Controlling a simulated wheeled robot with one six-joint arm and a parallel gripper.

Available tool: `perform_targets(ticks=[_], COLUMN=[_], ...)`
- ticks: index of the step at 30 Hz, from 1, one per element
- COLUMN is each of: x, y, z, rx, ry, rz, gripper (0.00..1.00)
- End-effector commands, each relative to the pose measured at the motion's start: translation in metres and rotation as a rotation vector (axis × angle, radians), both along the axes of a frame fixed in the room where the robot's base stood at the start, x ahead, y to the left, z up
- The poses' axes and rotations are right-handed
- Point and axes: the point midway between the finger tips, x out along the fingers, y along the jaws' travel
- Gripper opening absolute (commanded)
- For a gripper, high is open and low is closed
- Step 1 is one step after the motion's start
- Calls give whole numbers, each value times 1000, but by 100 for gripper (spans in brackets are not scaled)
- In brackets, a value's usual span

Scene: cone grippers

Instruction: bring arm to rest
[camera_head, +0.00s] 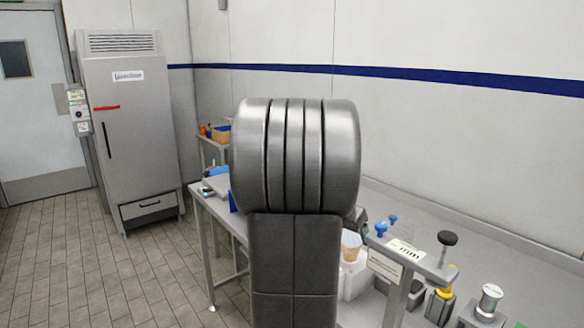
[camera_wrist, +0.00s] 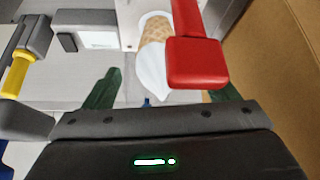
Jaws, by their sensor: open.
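In the wrist view, my gripper (camera_wrist: 166,82) shows two dark green fingers set wide apart, open. Between and beyond them is a waffle cone (camera_wrist: 155,28) with a white, cream-like mass (camera_wrist: 152,72). A red angular part (camera_wrist: 195,62) covers some of the white mass on its right side. I cannot tell whether a finger touches any of these. In the head view, my own grey arm fills the middle and hides my gripper. A tan cone-like item (camera_head: 351,240) shows just right of the arm, above a white container.
A steel cabinet (camera_head: 135,120) stands at the left. A small table (camera_head: 208,197) is behind the arm. The tiled floor (camera_head: 90,260) at left is clear.

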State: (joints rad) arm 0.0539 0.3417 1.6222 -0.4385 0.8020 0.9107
Motion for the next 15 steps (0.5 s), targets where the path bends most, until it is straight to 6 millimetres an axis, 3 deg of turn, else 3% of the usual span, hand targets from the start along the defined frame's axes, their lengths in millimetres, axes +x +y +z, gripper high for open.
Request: perform_targets(ticks=[3, 9, 15], x=[7, 16, 16], y=[-8, -15, -14], z=[-20, -38, -32], rx=[1, 1, 0], ry=[4, 2, 0], rz=[-2, 0, 0], gripper=[80, 80, 80])
